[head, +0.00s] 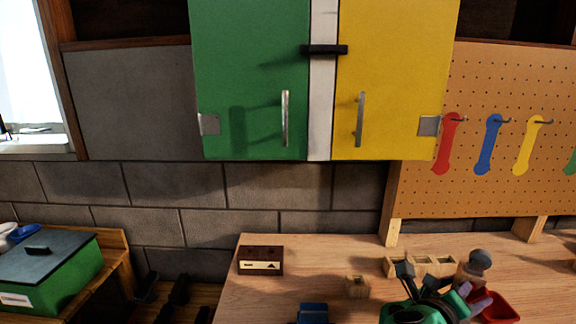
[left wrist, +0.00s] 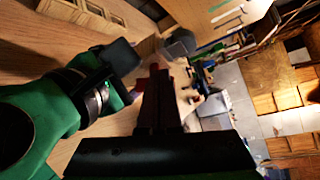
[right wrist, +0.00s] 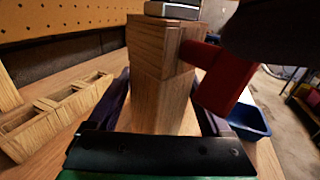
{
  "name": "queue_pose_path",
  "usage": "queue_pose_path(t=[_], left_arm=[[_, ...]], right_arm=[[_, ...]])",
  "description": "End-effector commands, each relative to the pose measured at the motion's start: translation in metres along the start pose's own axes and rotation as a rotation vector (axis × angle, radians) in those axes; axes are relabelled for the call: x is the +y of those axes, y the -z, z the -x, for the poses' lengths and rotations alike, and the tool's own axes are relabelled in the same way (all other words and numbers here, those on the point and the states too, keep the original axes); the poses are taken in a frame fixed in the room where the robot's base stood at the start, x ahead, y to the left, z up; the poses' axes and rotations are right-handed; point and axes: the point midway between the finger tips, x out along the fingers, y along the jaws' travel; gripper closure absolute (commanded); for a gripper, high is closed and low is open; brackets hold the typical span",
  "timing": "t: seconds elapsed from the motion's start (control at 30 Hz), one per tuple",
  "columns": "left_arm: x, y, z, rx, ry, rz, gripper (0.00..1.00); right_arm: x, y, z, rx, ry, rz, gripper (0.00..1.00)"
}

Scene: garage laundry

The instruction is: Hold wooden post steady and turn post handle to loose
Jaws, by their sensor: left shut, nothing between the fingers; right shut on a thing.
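The wooden post (right wrist: 158,70) stands upright on the bench in the right wrist view, with a grey metal top (right wrist: 172,9). In the head view its grey rounded top (head: 480,260) shows at the lower right. My right gripper (right wrist: 155,105) is shut on the post, one dark finger on each side. My left gripper (left wrist: 157,85) is shut and empty, close to the post. A red piece (right wrist: 224,82) meets the post's right side in the right wrist view; I cannot tell whether it is the post handle or a left finger.
Small wooden boxes (right wrist: 72,105) stand beside the post. A red bin (head: 500,308) and a blue bin (right wrist: 247,121) are nearby. A brown box (head: 260,252) lies at the bench's left. A pegboard (head: 510,190) with coloured tools rises behind. The bench's left middle is mostly clear.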

Motion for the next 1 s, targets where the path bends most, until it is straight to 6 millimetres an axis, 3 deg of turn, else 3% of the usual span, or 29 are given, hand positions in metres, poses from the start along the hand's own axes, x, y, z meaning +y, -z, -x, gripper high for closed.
queue_pose_path(t=[1.0], left_arm=[[0.023,0.002,-0.001,0.000,0.000,0.000,1.00]], right_arm=[[0.000,0.000,0.000,0.000,0.000,0.001,0.93]])
